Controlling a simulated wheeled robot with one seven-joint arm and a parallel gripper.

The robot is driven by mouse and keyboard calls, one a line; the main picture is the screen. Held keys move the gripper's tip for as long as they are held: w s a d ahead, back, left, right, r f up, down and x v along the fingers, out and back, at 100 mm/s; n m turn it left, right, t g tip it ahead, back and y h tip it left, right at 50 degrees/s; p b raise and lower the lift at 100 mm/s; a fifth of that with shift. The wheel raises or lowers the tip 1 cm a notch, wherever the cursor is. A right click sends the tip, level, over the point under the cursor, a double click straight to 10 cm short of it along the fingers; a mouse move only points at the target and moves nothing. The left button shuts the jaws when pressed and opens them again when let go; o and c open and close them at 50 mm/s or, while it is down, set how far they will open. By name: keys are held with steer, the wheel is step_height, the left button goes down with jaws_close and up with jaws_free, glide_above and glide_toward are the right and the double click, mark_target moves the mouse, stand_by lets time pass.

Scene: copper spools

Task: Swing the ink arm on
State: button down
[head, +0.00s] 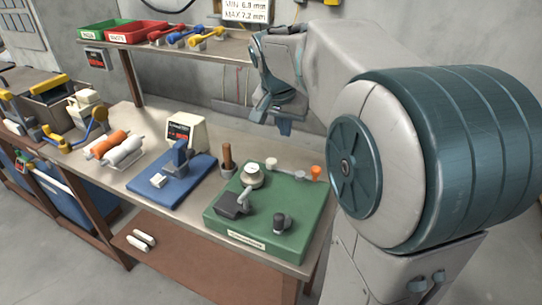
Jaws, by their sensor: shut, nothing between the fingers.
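A green station (303,222) with a label on its front edge sits at the near right end of the bench. On it stands a round pale post (252,175) with a short grey arm (244,196) that reaches to a dark block (229,206) at the left side. I take this for the ink arm. A dark knob (281,223) stands near the front of the green base. My gripper (273,123) hangs in the air above and behind the station, shut and empty, touching nothing. Its fingertips are small in this view.
A blue station (195,193) and an upright brown rod (227,160) stand left of the green one. Orange and white spools (115,147) lie farther left. A shelf (210,50) with red and green bins (105,31) runs behind. Bare bench shows between the stations.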

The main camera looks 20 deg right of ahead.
steer(key=shift+w+d, duration=0.25)
steer(key=shift+w, duration=0.15)
steer(key=x, duration=0.9)
steer(key=shift+s+f+b, duration=0.1)
steer(key=shift+f+b, duration=0.15)
steer(key=shift+b, duration=0.05)
steer(key=shift+s+a+f, duration=0.25)
steer(key=shift+s+a, duration=0.2)
steer(key=shift+s, duration=0.05)
steer(key=shift+s+a+f, duration=0.25)
steer(key=shift+s+a, duration=0.2)
steer(key=shift+a, duration=0.05)
steer(key=shift+s+a+f, duration=0.15)
steer(key=shift+s+a, duration=0.15)
steer(key=shift+a, duration=0.05)
steer(key=shift+a, duration=0.1)
